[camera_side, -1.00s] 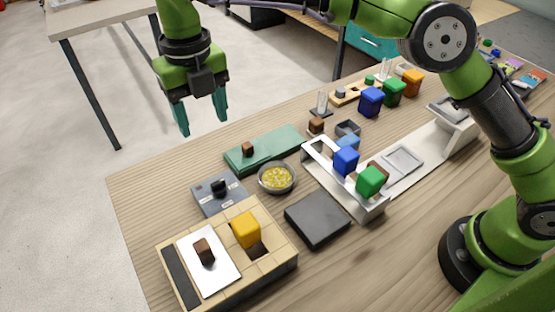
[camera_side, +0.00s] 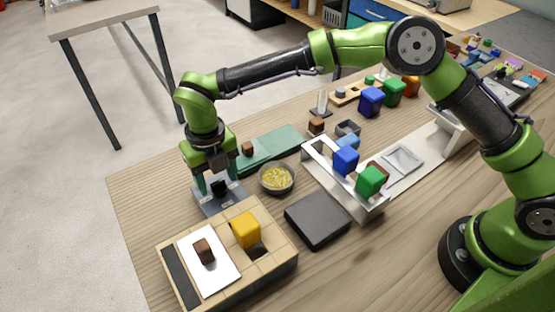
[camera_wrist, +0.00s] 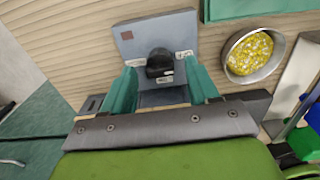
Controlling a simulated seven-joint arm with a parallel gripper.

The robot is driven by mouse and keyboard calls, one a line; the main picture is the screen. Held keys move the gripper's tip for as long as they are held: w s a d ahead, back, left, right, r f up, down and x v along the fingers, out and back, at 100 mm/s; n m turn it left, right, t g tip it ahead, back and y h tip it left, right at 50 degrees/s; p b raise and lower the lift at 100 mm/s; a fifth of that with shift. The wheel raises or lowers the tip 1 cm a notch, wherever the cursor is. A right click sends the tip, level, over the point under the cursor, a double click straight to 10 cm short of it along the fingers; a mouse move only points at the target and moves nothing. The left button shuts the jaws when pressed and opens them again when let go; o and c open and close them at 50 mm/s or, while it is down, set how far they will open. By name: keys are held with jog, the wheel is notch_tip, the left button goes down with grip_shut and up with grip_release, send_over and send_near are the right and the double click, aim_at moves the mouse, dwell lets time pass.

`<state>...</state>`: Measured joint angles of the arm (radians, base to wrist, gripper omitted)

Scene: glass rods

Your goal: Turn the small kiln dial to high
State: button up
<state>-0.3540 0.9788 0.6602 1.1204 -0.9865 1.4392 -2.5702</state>
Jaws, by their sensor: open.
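In the wrist view the knob (camera_wrist: 160,64) stands between my teal fingertips, with a gap on each side. The plate (camera_wrist: 184,27) shows a dark red square at its upper left. My gripper (camera_side: 218,188) is open, pointing down over the plate, its fingers on either side of the knob; it also shows in the wrist view (camera_wrist: 163,82). The label text is too small to read.
The brick kiln (camera_side: 281,262) holds a yellow block and a white tray with a brown block. A bowl of yellow bits (camera_side: 277,178), a green board (camera_side: 283,138) and a dark slab (camera_side: 317,220) lie close by. A white rack (camera_side: 372,208) with coloured blocks stands further right.

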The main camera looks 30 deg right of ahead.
jog(key=c, duration=1.1)
jog(key=shift+o, duration=0.2)
